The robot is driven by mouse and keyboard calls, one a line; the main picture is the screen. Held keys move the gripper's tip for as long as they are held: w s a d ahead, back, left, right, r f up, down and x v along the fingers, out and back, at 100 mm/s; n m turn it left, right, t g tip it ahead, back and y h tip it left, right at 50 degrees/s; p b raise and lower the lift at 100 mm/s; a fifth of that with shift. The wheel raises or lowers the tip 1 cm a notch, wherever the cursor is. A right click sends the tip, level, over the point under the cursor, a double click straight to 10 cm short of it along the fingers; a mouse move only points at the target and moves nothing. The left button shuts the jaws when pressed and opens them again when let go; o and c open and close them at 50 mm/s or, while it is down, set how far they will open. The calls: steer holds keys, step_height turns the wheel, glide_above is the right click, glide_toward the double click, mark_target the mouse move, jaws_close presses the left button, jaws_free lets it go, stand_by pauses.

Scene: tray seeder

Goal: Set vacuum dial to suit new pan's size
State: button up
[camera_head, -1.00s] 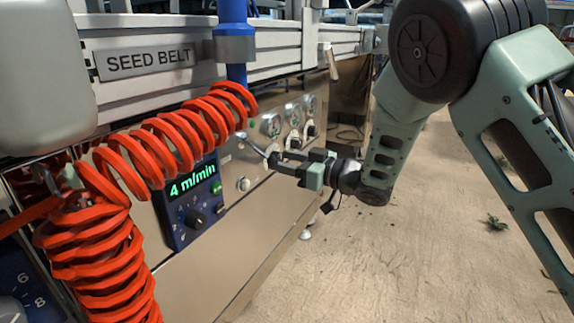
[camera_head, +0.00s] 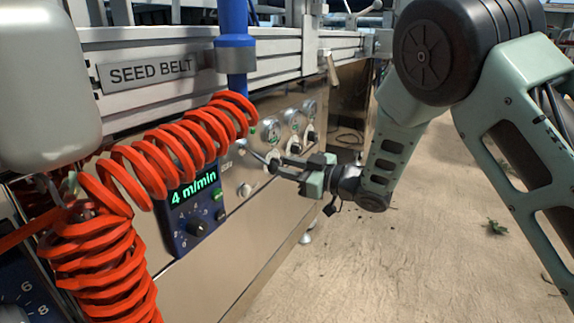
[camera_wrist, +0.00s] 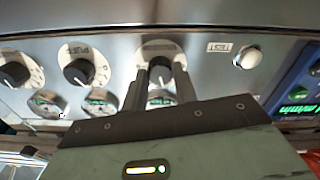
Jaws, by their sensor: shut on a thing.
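My gripper (camera_wrist: 160,76) is at the steel front panel, its two fingers on either side of a dark knob (camera_wrist: 160,66) with a pale dial plate behind it. It is shut on this knob. The fingers hide the knob's sides, and I cannot read its label or setting. In the head view my gripper (camera_head: 276,166) reaches the panel from the right, and the knob is mostly hidden. Two similar black knobs, one in the middle (camera_wrist: 76,70) and one at far left (camera_wrist: 14,73), sit beside it in the wrist view. No pan is recognisable.
Round gauges (camera_head: 271,129) sit above the knobs. A TEST button (camera_wrist: 247,57) and a blue belt-speed box (camera_head: 190,215) reading 4 m/min are nearby. A red coiled hose (camera_head: 110,225) hangs left, close to the panel. Open floor (camera_head: 420,260) lies right.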

steer(key=shift+n, duration=1.6)
steer(key=shift+f, duration=0.1)
steer(key=o, duration=1)
steer(key=shift+c, duration=0.2)
steer(key=p+v, duration=0.7)
steer(key=v, duration=1)
steer(key=shift+d, duration=0.25)
steer(key=shift+s, duration=0.1)
